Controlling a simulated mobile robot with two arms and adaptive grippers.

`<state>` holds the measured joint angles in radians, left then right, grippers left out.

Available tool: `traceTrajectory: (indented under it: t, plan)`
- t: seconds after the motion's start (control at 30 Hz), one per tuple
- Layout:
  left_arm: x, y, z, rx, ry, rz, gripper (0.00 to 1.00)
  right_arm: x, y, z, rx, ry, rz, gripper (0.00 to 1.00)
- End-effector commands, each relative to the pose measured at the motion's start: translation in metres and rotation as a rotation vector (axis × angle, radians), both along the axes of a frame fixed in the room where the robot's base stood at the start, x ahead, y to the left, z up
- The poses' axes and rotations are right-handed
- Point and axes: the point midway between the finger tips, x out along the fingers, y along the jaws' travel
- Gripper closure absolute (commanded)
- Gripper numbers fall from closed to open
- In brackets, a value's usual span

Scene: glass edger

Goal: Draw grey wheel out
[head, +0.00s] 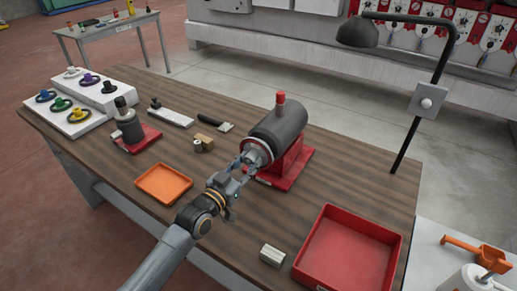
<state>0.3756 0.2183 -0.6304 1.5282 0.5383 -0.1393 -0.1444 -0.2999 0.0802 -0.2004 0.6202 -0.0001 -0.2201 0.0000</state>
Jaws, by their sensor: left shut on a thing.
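A dark grey cylindrical machine (280,132) with a red knob on top stands on a red base (292,172) in the middle of the wooden table. The grey wheel (259,150) is at the machine's front end, facing me, and is partly hidden by the fingers. My left gripper (246,163) reaches in from the lower left and is shut on the grey wheel at the machine's mouth. I cannot tell how far the wheel sits inside the machine. My right gripper is not in view.
An orange tray (164,184) lies left of my left arm. A large red tray (348,252) and a small metal block (271,255) are at the front right. White stands (92,99) with several coloured wheels are at the left. A dark lamp (408,130) rises at the right.

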Motion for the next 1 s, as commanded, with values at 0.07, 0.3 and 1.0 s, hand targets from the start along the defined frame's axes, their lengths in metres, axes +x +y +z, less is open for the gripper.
traceTrajectory:
  t: [0.07, 0.3, 1.0]
  plan:
    - [-0.003, 0.003, 0.002, 0.0, -0.001, 0.001, 1.0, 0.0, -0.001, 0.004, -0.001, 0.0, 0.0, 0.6]
    - [-0.013, 0.01, 0.002, 0.001, -0.001, 0.001, 1.0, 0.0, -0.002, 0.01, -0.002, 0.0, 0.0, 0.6]
    - [-0.041, 0.03, 0.002, -0.001, -0.002, 0.0, 1.0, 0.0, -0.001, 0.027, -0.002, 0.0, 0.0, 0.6]
